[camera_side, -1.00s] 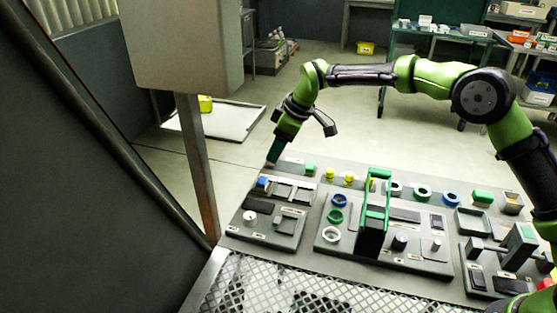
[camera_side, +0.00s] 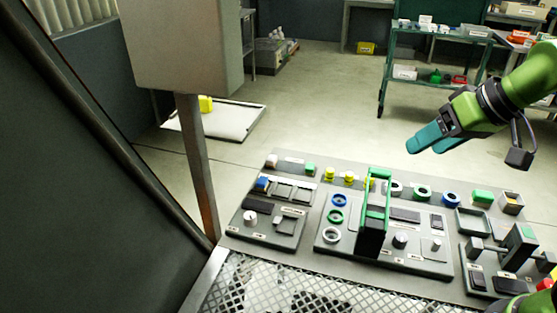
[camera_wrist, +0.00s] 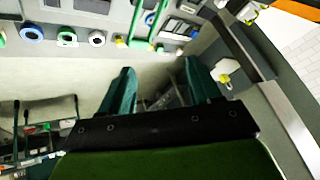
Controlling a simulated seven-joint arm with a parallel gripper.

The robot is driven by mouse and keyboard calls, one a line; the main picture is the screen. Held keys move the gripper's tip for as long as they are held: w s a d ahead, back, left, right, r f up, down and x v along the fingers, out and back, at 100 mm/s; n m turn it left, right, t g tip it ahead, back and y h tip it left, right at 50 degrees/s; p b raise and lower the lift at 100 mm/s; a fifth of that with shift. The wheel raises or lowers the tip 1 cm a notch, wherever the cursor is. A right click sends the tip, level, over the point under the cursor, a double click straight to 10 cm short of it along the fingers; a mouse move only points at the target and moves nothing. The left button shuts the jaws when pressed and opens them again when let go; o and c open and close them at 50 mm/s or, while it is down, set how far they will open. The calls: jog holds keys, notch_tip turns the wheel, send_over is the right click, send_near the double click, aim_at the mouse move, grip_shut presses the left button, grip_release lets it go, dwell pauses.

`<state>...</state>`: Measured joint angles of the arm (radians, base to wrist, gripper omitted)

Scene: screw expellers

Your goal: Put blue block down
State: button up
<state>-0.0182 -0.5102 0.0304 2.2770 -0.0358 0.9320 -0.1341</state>
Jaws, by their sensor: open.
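The small blue block (camera_side: 262,183) sits at the left end of a slotted rack (camera_side: 290,192) on the left panel in the side view. My gripper (camera_side: 411,146) is high at the right in the side view, above and behind the work table and far from the block. Its teal fingers also show in the wrist view (camera_wrist: 158,72), apart with nothing between them. They point down and left in the side view.
A pale block (camera_side: 271,160) and a green block (camera_side: 310,168) stand behind the rack. A tall green frame (camera_side: 375,205) rises from the middle panel, near several rings and yellow pegs. A grey post (camera_side: 197,165) stands left of the table.

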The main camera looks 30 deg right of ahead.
jog(key=s+d+f+m, duration=0.1)
jog(key=s+f+m, duration=0.1)
jog(key=s, duration=0.3)
jog(key=shift+s+f+t, duration=0.25)
jog(key=shift+f+t, duration=0.05)
jog(key=shift+f, duration=0.1)
dwell(0.8)
